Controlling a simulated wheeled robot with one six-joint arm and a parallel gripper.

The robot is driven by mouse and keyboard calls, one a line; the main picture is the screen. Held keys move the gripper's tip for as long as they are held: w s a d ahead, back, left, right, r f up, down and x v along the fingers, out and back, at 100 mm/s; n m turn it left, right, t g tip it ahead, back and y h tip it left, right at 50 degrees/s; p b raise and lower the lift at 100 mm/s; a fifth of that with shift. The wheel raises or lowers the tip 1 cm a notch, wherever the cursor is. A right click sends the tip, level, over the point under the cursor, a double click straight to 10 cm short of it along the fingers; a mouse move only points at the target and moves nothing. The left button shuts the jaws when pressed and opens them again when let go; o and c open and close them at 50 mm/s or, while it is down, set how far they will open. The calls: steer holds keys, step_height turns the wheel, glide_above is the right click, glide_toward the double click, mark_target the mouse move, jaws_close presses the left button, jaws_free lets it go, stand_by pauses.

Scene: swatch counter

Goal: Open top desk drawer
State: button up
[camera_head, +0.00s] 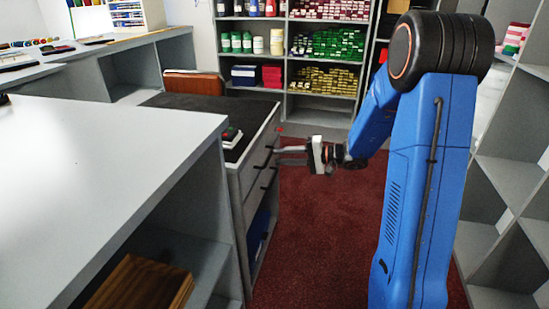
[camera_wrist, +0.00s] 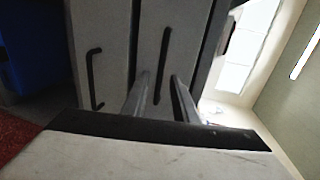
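The desk (camera_head: 248,150) has a dark top and grey drawer fronts facing right, with dark bar handles. In the wrist view, which is turned sideways, the top drawer front (camera_wrist: 190,40) shows next to the desk's dark top edge. It looks closed. Its black handle (camera_wrist: 163,65) appears between my two fingers. A lower drawer's handle (camera_wrist: 94,78) is to the left. My gripper (camera_head: 279,154) is open in front of the drawer fronts, fingers pointing at them. In the wrist view my gripper (camera_wrist: 160,77) straddles the handle's line; I cannot tell whether the fingers touch it.
A white-topped counter (camera_head: 90,165) stands at the left front. A small device (camera_head: 231,136) lies on the desk top. Shelves (camera_head: 300,55) stand behind and a grey rack (camera_head: 505,190) at the right. Red carpet (camera_head: 315,220) lies clear beside the desk.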

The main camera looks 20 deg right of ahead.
steer(key=shift+x, duration=1.6)
steer(key=shift+c, duration=0.5)
jaws_close()
